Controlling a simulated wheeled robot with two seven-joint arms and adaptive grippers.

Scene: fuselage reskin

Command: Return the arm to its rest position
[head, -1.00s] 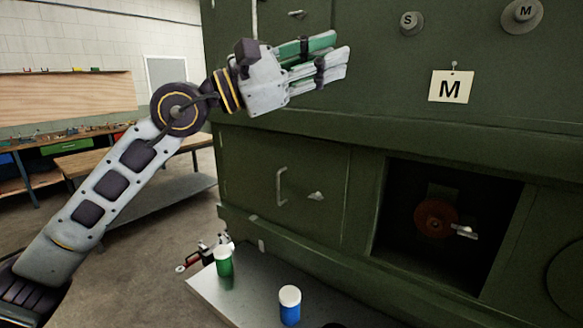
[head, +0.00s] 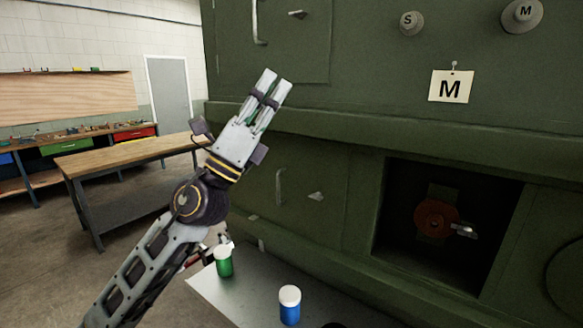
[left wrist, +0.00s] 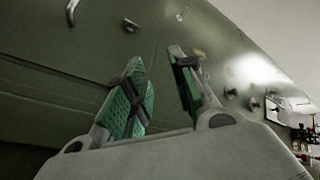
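My left arm comes up from the bottom left in the head view. Its gripper (head: 275,82) points up and slightly right, in front of the dark green fuselage panel (head: 330,90). The left wrist view shows its two green-padded fingers (left wrist: 155,62) apart with nothing between them. In the head view the gripper is above the low grey table and clear of the things on it. My right arm and gripper are not in view.
A green bottle (head: 224,264) and a blue bottle (head: 289,308) with white caps stand on the grey table (head: 215,290). An open recess (head: 400,230) holds a reddish round part (head: 436,217). A wooden workbench (head: 130,155) stands behind on the left.

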